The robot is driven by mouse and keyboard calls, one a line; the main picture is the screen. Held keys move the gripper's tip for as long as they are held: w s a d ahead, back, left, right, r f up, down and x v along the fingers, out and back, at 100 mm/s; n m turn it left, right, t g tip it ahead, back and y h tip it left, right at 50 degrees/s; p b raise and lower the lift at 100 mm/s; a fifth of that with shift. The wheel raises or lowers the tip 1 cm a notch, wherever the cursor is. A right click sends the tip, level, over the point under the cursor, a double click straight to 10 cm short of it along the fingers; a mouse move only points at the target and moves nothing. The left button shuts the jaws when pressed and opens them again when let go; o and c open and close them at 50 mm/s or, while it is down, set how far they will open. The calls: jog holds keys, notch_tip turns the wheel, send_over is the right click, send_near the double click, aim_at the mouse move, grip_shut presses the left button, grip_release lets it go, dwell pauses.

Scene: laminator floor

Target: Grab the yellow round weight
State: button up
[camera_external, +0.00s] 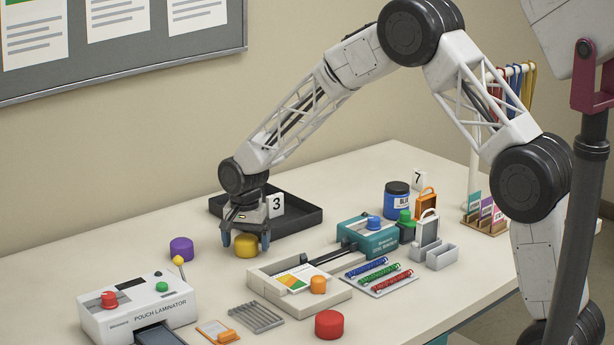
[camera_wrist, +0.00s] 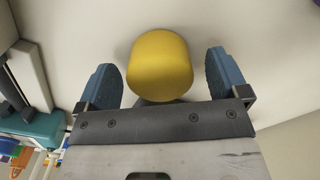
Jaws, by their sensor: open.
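The yellow round weight (camera_external: 246,246) stands on the table in the external view, just in front of the black tray. My gripper (camera_external: 246,240) is directly over it, with its fingers pointing down. In the wrist view the yellow weight (camera_wrist: 160,66) lies between the two blue finger pads of my gripper (camera_wrist: 169,78). The pads are spread, one on each side, with a visible gap to the weight on both sides. The gripper is open and holds nothing. In the external view the fingers hide part of the weight's sides and top.
A purple weight (camera_external: 182,249) stands to the left. A black tray (camera_external: 300,215) with a "3" card (camera_external: 275,205) is close behind. The paper trimmer (camera_external: 335,295) is to the front right, and the pouch laminator (camera_external: 137,308) to the front left. A red weight (camera_external: 329,324) stands in front.

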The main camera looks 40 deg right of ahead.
aim_at(246, 237)
jog(key=shift+f, duration=0.5)
jog(key=c, duration=1.2)
jog(key=shift+c, duration=0.2)
jog(key=shift+r, duration=0.1)
jog(key=shift+r, duration=4.95)
